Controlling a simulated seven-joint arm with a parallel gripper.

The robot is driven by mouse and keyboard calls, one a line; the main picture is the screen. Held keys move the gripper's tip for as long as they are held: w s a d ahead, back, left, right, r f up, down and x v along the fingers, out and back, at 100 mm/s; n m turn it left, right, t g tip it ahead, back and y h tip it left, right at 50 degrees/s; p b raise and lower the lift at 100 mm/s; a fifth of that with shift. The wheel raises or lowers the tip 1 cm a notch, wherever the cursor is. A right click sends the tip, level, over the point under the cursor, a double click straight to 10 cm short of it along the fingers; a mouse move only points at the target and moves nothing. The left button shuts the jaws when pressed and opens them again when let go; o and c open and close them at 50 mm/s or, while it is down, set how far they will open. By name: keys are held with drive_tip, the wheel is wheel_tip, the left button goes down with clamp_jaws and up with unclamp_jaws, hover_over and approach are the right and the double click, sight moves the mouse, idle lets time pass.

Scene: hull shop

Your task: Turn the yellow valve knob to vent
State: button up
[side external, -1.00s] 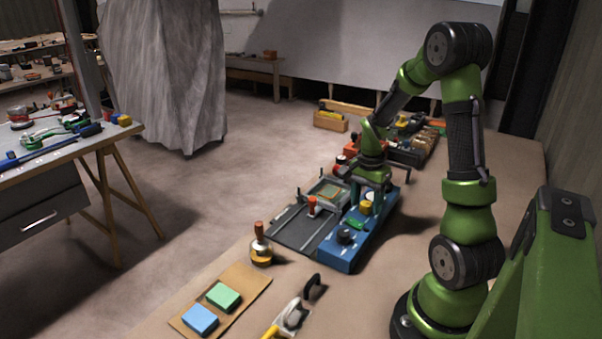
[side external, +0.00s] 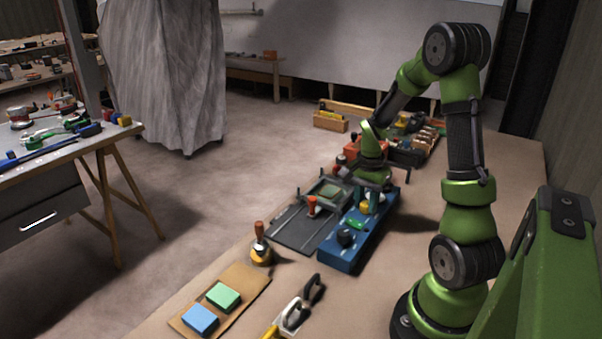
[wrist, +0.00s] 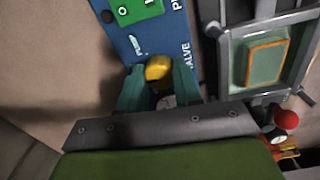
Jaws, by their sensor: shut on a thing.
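The yellow valve knob (wrist: 158,70) is on the blue valve panel (wrist: 145,40), which carries white lettering. In the side view the panel (side external: 338,257) lies on the bench below my gripper (side external: 372,196), and the knob (side external: 365,207) shows only in part. In the wrist view my gripper (wrist: 159,82) has its two teal fingers on either side of the knob, shut on it. A green block (wrist: 135,8) and a dark knob (side external: 346,237) are also on the panel. The lettering next to the knob is partly hidden by the fingers.
A grey fixture (wrist: 228,58) with a green, orange-edged pad stands close to the panel. A red ball handle (wrist: 286,119) is near my gripper.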

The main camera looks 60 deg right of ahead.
sight(365, 203)
drive_tip(key=n, duration=1.1)
idle(0.3)
drive_tip(key=shift+n, duration=0.4)
drive_tip(key=o, duration=1)
drive_tip(key=shift+o, duration=0.2)
wheel_tip(365, 203, up, 17)
drive_tip(key=shift+a, duration=0.2)
drive_tip(key=shift+w, duration=0.15)
